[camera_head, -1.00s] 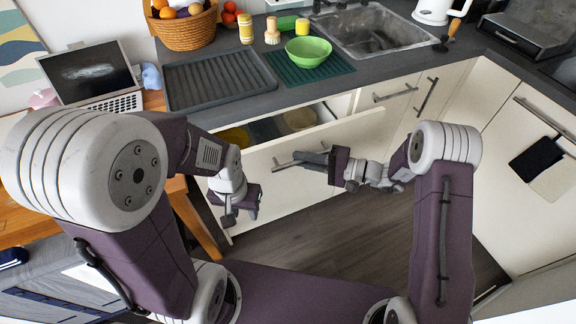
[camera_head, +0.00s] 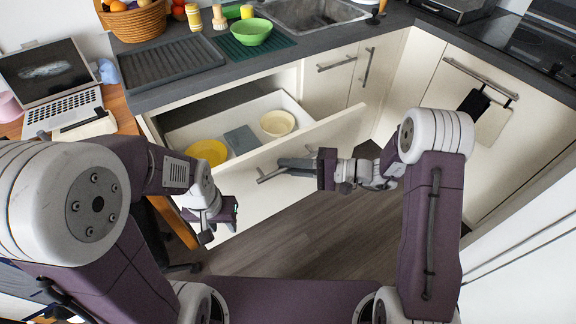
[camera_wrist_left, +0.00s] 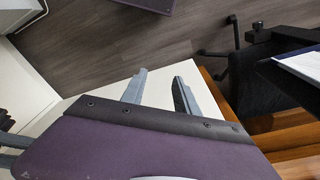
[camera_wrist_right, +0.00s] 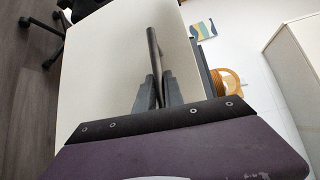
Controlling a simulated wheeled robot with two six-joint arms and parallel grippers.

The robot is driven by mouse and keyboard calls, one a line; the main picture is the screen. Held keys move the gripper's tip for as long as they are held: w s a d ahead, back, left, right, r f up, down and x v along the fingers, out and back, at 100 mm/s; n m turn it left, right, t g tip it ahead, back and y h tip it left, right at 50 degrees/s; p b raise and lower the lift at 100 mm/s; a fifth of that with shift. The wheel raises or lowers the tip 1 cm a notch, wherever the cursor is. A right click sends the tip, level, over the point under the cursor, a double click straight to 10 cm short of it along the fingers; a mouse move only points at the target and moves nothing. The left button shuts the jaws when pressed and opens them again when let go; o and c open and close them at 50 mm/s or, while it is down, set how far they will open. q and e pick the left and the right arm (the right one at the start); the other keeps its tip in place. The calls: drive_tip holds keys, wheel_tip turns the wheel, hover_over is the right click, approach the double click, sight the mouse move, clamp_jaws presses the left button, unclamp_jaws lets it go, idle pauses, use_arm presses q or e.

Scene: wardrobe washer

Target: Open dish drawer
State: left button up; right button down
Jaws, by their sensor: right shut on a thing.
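The white dish drawer (camera_head: 232,184) under the counter is pulled well out in the head view. Inside lie a yellow plate (camera_head: 207,152), a grey-blue board (camera_head: 241,139) and a cream bowl (camera_head: 278,123). My right gripper (camera_head: 300,163) is shut on the drawer's bar handle (camera_head: 270,175), and in the right wrist view the handle bar (camera_wrist_right: 152,55) runs between the fingers (camera_wrist_right: 159,88). My left gripper (camera_head: 207,226) hangs beside the drawer front's left end. In the left wrist view its fingers (camera_wrist_left: 161,88) are apart, with nothing between them.
The counter (camera_head: 290,50) above holds a black drying mat (camera_head: 170,62), a green bowl (camera_head: 251,32) and a sink (camera_head: 310,12). A wooden desk with a laptop (camera_head: 52,85) stands at left. The floor (camera_head: 300,235) before the drawer is open.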

drive_tip(key=shift+s+d, duration=0.1)
drive_tip(key=shift+s, duration=0.05)
drive_tip(key=c, duration=1.5)
unclamp_jaws()
drive_tip(key=shift+o, duration=0.2)
drive_tip(key=v, duration=0.9)
drive_tip(key=shift+p, duration=0.45)
